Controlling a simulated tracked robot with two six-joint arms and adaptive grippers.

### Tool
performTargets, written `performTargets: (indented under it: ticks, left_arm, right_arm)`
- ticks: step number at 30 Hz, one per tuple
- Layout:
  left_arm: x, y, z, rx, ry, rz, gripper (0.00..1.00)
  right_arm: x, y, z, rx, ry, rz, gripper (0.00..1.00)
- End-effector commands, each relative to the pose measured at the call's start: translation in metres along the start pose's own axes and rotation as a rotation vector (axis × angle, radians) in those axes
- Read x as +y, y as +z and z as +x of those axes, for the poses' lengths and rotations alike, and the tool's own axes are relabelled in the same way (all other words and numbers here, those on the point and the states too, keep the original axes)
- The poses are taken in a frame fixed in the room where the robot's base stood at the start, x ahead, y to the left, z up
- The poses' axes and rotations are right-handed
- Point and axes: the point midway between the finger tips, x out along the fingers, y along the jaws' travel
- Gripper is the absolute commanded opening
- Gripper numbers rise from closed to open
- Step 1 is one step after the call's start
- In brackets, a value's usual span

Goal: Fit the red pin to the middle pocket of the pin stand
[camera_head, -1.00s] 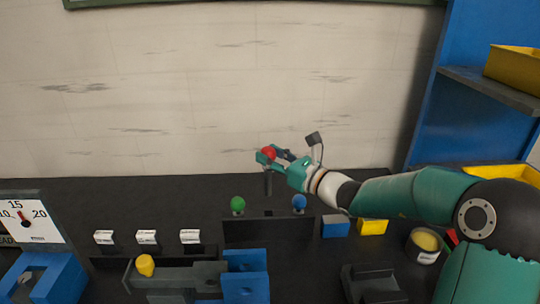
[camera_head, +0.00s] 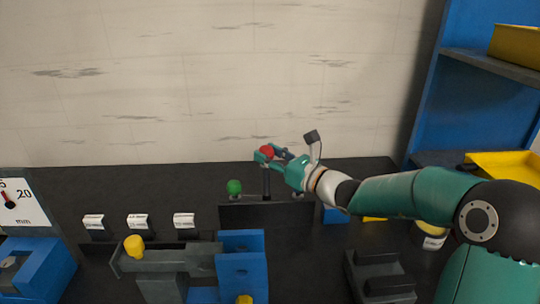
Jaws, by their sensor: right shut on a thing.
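The red pin (camera_head: 267,151) has a round red head and a dark shaft pointing down. My right gripper (camera_head: 268,155) is shut on its head and holds it upright above the pin stand (camera_head: 265,216). The stand is a dark block at the back of the bench. The green pin (camera_head: 234,187) stands at its left end. The red pin's lower tip is close to the stand's top, near the middle; I cannot tell whether it is in the pocket. The blue pin at the right end is mostly hidden behind my gripper. My left gripper is not in view.
A blue and grey fixture (camera_head: 241,268) with a yellow knob (camera_head: 134,246) stands in front. White labels (camera_head: 138,221) line the left. A dark block (camera_head: 380,278) is at front right. A yellow bin (camera_head: 503,163) is at right. The pale wall is behind.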

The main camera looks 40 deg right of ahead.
Motion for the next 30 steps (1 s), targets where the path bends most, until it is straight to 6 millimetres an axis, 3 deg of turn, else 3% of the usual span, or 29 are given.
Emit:
performTargets:
  ticks: [30]
  left_arm:
    - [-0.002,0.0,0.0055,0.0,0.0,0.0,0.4]
  right_arm:
    - [0.0001,0.0009,-0.001,-0.003,0.0,-0.002,0.0]
